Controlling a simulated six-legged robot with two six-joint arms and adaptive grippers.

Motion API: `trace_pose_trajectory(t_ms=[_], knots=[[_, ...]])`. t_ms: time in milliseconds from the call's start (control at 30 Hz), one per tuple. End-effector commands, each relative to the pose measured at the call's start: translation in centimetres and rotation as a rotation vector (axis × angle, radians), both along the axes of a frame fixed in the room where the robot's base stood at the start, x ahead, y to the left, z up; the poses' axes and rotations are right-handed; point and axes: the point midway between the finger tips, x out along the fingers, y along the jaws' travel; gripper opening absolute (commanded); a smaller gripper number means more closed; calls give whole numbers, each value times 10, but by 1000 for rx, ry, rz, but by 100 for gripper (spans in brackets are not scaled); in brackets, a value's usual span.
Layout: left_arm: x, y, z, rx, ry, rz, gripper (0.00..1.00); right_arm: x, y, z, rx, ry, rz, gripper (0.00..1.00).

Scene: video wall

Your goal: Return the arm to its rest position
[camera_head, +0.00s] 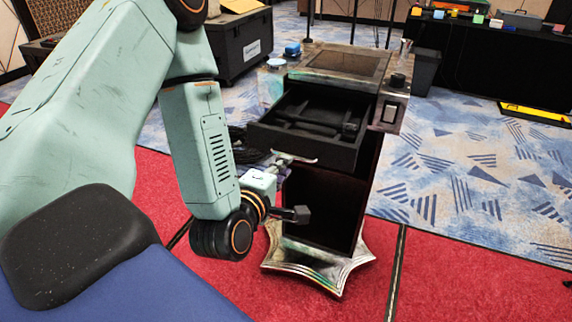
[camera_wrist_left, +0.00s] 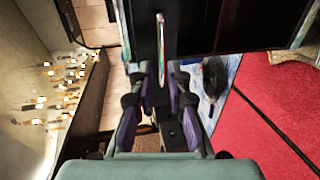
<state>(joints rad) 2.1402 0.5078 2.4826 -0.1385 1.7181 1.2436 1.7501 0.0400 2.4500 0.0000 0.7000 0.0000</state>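My left arm (camera_head: 205,150) is pale green and reaches in from the left, bent down at its dark wrist joint. My left gripper (camera_head: 284,166) is small and partly hidden in the head view, close to the front of a pulled-out black drawer (camera_head: 305,146). In the left wrist view the two purple-and-black fingers (camera_wrist_left: 160,82) stand apart with a gap between them. A thin, shiny handle (camera_wrist_left: 160,45) shows in line with that gap; whether the fingertips touch it I cannot tell. My right gripper is in neither view.
The drawer belongs to a lectern (camera_head: 345,62) with a dark top and a star-shaped metal base (camera_head: 318,270) on the red carpet (camera_head: 450,275). A black case (camera_head: 240,45) stands behind left, a bin (camera_head: 425,72) behind right. Open carpet lies to the right.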

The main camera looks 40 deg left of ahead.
Motion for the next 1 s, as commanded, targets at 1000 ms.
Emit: trace_pose_trajectory(t_ms=[1000], knots=[[-69, -55, -142, 662, 712, -624, 17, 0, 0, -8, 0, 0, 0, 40]])
